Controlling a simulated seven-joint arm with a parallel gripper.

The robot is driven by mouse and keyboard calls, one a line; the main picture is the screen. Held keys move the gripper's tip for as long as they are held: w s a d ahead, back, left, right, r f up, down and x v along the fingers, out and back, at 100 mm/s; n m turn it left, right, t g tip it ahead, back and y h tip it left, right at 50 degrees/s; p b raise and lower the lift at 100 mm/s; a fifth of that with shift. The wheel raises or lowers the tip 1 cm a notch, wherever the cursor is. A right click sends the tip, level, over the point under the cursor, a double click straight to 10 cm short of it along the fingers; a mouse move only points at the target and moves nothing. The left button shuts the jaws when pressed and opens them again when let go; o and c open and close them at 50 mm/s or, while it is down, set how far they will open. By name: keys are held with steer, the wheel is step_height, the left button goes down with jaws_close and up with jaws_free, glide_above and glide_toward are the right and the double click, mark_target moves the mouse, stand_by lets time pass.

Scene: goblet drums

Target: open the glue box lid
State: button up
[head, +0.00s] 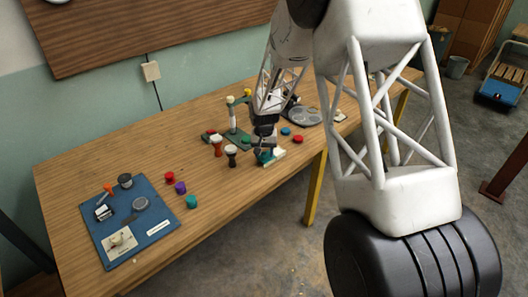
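My gripper (264,148) points down over the near side of the wooden table, right of the middle of the head view. Just beneath it is a small white and teal item (277,155), partly hidden by the gripper. It may be the glue box, but it is too small to be sure, and I cannot tell whether a lid is open or shut. I cannot tell if the fingers touch it or how far apart they are.
A red goblet drum (216,146) and a dark one (231,156) stand left of my gripper. A blue mat (160,232) with small items lies at the left. Red (169,177), purple (180,188) and teal (192,202) pieces stand beside it. The wooden table (235,195) is bare in front.

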mark_target(265, 153)
steer(key=shift+r, duration=0.15)
steer(key=shift+r, duration=3.75)
steer(key=shift+s+d+r, duration=0.25)
steer(key=shift+r, duration=0.25)
steer(key=s+d+r+t, duration=0.1)
steer(key=s+d+r, duration=0.6)
steer(key=s+r, duration=0.25)
steer(key=s+d+r, duration=0.6)
steer(key=s+r, duration=0.2)
steer(key=s, duration=0.3)
steer(key=s+d+r, duration=0.1)
steer(key=s+d, duration=0.3)
steer(key=s, duration=0.9)
steer(key=s+d+r+t, duration=0.1)
steer(key=s+d, duration=0.3)
steer(key=s, duration=1)
steer(key=shift+s+r+t, duration=0.2)
steer(key=shift+r+t, duration=0.1)
steer(key=shift+r, duration=0.15)
